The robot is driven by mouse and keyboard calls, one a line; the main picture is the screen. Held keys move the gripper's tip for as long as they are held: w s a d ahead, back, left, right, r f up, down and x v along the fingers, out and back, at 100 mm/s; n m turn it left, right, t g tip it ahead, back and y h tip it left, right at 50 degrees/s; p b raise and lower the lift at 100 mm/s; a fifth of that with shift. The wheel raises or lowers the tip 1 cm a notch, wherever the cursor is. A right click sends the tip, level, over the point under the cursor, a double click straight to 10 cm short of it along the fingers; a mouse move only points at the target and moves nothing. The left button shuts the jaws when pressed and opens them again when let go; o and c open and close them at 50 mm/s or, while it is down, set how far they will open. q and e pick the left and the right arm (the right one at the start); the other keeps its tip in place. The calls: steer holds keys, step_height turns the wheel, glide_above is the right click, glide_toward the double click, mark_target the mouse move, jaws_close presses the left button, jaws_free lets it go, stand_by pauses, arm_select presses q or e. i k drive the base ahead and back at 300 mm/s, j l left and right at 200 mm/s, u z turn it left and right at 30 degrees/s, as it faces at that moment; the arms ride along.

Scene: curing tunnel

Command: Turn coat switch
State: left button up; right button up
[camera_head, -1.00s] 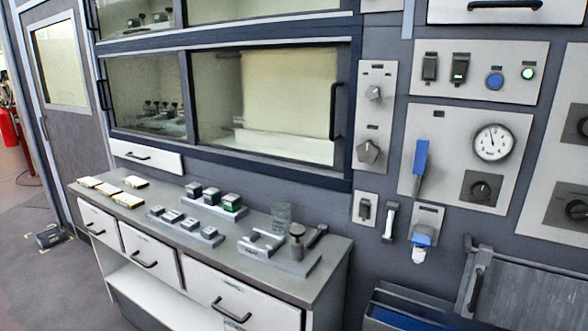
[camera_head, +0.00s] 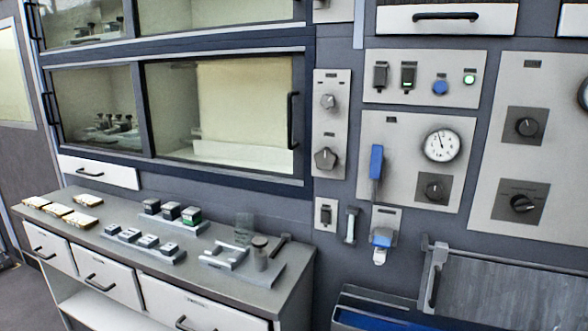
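Several controls are on the wall, and their labels are too small to read, so I cannot tell which is the coat switch. The upper panel (camera_head: 424,98) has a left black switch (camera_head: 380,75), a right black switch (camera_head: 408,75), a blue button (camera_head: 440,87) and a lit green lamp (camera_head: 469,79). The panel below has a blue lever (camera_head: 376,162), a round gauge (camera_head: 442,145) and a dark rotary knob (camera_head: 434,187). The right panel has an upper rotary knob (camera_head: 526,126) and a lower rotary knob (camera_head: 522,203). Neither gripper is in view.
A narrow panel holds two grey knobs (camera_head: 327,102). A small switch (camera_head: 326,214) sits below it. A counter (camera_head: 215,258) with blocks and small fixtures stands at left. A blue bin (camera_head: 365,321) and a hinged grey panel (camera_head: 500,285) are at lower right.

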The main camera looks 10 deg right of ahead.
mark_target(521, 203)
steer(key=z, duration=1.65)
steer(key=i+l+u, duration=0.1)
steer(key=i+l, duration=0.2)
steer(key=i+l+u, duration=0.15)
steer(key=i+l, duration=0.15)
steer(key=l, duration=0.25)
